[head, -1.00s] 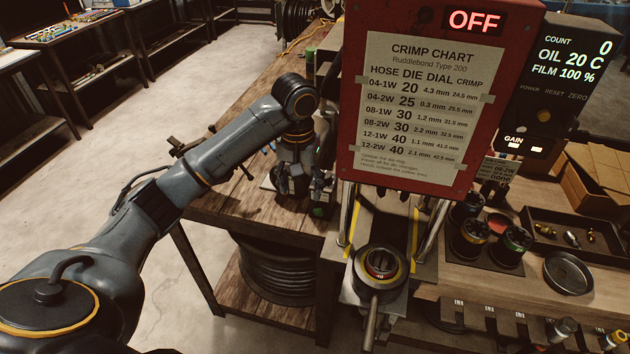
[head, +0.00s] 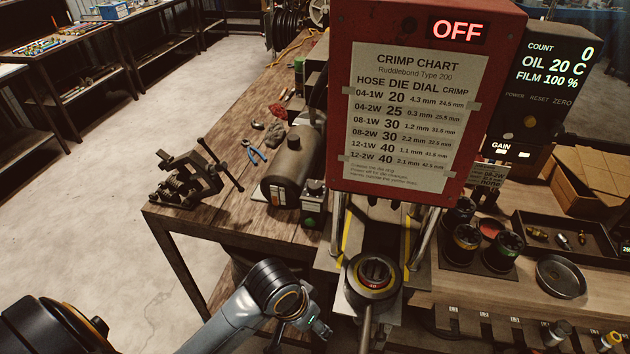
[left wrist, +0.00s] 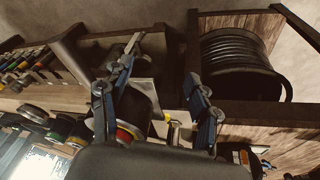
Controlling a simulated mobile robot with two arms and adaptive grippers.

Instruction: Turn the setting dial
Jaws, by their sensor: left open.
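I cannot single out the setting dial for sure. A black display box (head: 541,75) reads COUNT 0, OIL 20 C and FILM 100 %, with a small yellowish knob (head: 531,122) below. The red crimper housing (head: 484,155) shows OFF and carries a crimp chart (head: 412,120). Below it is the round crimping head (head: 372,277) with a yellow ring and a handle. My left gripper (head: 316,328) is low, left of the head and apart from it. In the left wrist view its blue fingers (left wrist: 162,62) are spread and empty. My right gripper is not in view.
A small vise (head: 195,178), blue pliers (head: 254,152) and a dark cylindrical tank (head: 292,165) are on the left bench. Die cups (head: 466,240), a round dish (head: 560,276) and a fittings tray (head: 600,254) are on the right. A hose coil (left wrist: 240,65) lies below.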

